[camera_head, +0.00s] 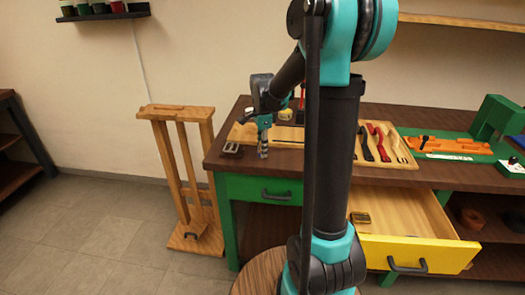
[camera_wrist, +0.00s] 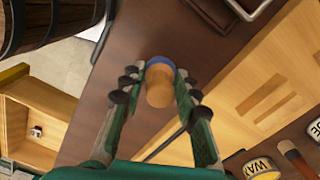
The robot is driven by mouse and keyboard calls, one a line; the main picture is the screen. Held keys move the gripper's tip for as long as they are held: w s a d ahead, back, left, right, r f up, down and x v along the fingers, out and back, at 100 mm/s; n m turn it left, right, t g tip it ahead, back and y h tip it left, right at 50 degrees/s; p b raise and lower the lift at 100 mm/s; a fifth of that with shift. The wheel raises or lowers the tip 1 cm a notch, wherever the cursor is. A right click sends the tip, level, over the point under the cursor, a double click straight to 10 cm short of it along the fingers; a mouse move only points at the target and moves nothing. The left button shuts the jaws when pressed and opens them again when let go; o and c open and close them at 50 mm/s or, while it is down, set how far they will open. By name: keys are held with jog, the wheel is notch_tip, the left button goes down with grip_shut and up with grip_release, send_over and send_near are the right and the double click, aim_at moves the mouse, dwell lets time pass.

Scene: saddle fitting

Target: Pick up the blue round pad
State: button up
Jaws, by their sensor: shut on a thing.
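In the wrist view, the blue round pad (camera_wrist: 160,62) shows as a blue rim at the far end of a short wooden cylinder (camera_wrist: 158,92), which looks like its handle. My gripper (camera_wrist: 157,83) has its dark finger pads on both sides and is shut on it. The wooden end faces the camera and hides most of the blue part. In the head view, my gripper (camera_head: 263,150) points down at the left end of the dark workbench (camera_head: 222,163). The pad cannot be made out there. I cannot tell whether it touches the bench top.
A dark metal piece (camera_head: 232,148) lies left of my gripper. A wooden board (camera_wrist: 225,95) and a wax tin (camera_wrist: 262,168) are close by. Leather tools (camera_head: 376,142) lie further right. The yellow drawer (camera_head: 418,253) stands open. A wooden stand (camera_head: 180,165) is beside the bench.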

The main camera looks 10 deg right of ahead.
notch_tip(320, 180, up, 20)
dwell(0.8)
